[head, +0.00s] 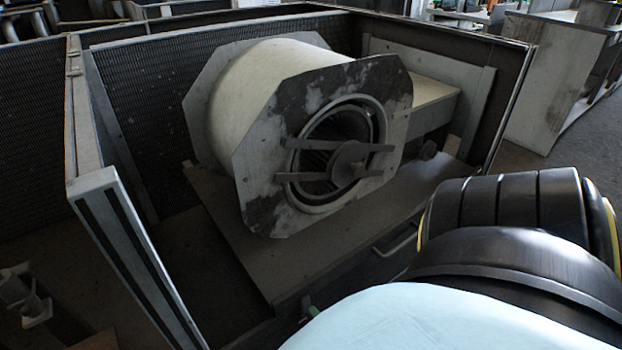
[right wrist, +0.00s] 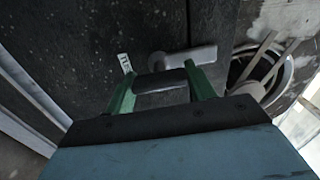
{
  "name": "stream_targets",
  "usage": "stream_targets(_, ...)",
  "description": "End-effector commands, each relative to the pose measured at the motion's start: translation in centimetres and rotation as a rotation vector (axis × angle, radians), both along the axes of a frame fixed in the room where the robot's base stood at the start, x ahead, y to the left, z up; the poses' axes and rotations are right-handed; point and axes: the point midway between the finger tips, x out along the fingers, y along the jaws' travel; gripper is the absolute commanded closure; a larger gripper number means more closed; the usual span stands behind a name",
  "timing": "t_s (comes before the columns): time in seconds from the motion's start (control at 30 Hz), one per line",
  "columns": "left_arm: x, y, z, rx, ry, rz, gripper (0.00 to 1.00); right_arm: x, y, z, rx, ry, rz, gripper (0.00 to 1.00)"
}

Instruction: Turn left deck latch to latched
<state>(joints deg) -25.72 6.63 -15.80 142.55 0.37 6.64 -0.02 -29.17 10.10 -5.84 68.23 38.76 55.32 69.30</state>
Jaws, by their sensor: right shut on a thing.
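The left deck latch (right wrist: 200,56) shows in the right wrist view as a grey lever lying nearly level against the dark deck front. My right gripper (right wrist: 158,74) has its green fingers at the latch, one on each side of its left part, and is shut on it. The lever's right end sticks out past the right finger. In the head view only a green tip of my right gripper (head: 312,311) shows at the deck's front edge; my arm hides the latch there. My left gripper is not in view.
The blower drum (head: 258,85) with its octagonal end plate stands on the deck (head: 235,215). A light handle (head: 398,243) is on the deck front, right of my gripper. A housing post (head: 125,245) rises at left.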

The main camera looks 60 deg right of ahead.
Motion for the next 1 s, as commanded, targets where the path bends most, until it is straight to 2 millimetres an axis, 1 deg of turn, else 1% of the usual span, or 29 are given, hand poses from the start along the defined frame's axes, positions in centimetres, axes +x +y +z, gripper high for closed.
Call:
stream_targets(0.3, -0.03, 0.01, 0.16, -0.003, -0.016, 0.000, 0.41, -0.13, -0.09, -0.02, 0.062, -0.024, -0.004, 0.86)
stream_targets(0.7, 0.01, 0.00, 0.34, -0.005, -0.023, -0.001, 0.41, -0.13, -0.08, -0.01, 0.067, -0.026, -0.003, 0.86)
stream_targets(0.73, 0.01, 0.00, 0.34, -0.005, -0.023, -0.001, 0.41, -0.13, -0.08, -0.01, 0.067, -0.026, -0.003, 0.42)
stream_targets(0.87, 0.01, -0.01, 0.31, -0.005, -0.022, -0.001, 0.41, -0.13, -0.08, -0.01, 0.066, -0.026, -0.003, 0.25)
stream_targets(1.0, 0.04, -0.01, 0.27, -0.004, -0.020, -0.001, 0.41, -0.13, -0.09, -0.01, 0.065, -0.025, -0.003, 0.24)
